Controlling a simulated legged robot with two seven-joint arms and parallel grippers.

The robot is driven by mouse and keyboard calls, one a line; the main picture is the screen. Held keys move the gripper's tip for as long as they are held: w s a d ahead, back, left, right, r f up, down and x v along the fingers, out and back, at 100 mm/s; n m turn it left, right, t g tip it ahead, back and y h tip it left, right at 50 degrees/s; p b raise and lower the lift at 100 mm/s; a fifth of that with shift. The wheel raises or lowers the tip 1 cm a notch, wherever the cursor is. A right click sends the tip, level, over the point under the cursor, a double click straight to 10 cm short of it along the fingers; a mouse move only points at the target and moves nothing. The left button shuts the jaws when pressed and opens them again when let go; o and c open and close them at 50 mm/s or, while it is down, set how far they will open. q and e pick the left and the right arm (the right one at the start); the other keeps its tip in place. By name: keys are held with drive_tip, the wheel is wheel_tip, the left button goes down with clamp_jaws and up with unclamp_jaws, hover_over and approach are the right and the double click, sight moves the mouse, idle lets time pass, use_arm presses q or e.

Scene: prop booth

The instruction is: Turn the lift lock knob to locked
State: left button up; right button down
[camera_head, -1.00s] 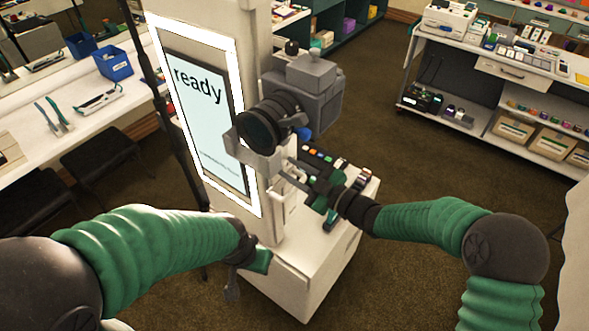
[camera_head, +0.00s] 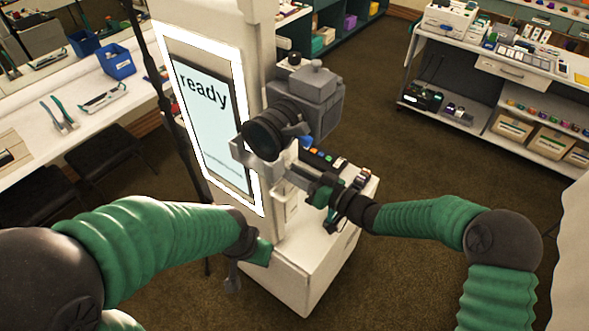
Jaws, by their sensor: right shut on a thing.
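The white booth column carries a lit screen (camera_head: 212,120) that reads "ready". A grey camera (camera_head: 312,95) with a dark round lens sits on a pale bracket (camera_head: 252,163) at the column's right side. My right gripper (camera_head: 308,178) is just below the camera, at the side of the column, shut on what appears to be the lift lock knob. The fingers hide the knob, so its setting cannot be read. My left gripper (camera_head: 246,266) hangs low in front of the column, apart from the camera; its fingers are too unclear to tell their opening.
A row of coloured buttons (camera_head: 324,158) lies on the booth's ledge behind my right gripper. A white bench (camera_head: 75,115) with a blue bin (camera_head: 114,62) stands at left, with dark stools below. A shelf unit (camera_head: 490,75) stands at back right. Open carpet lies between.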

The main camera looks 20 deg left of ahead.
drive_tip(key=shift+w+d+r+m+p, duration=0.1)
drive_tip(key=shift+m+p, duration=0.55)
drive_tip(key=shift+m, duration=1.25)
